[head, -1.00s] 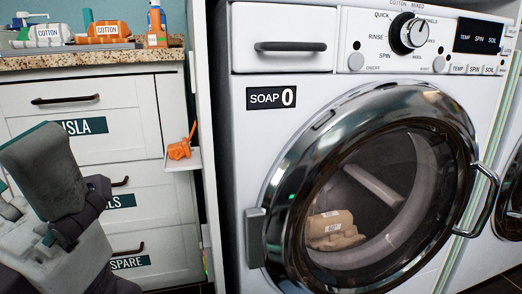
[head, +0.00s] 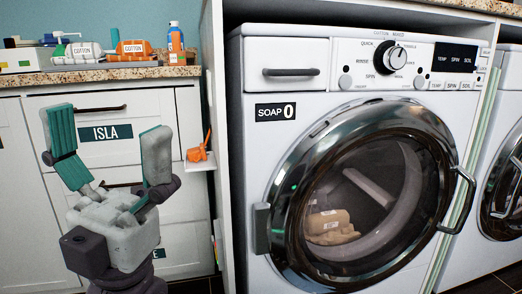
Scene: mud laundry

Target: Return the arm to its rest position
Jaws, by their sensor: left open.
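My left gripper (head: 108,150) stands upright at the lower left of the head view. Its two fingers, grey with teal inner pads, are spread wide apart with nothing between them. It is in front of the white drawer unit and covers part of the drawer fronts. My right gripper is not in view.
A washing machine (head: 256,150) with its round door (head: 283,200) shut holds a tan bundle (head: 328,222). An orange item (head: 197,152) sits on a small white ledge (head: 201,165). Cotton-labelled bundles and a bottle (head: 176,40) stand on the speckled counter (head: 110,73). A second machine is at right.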

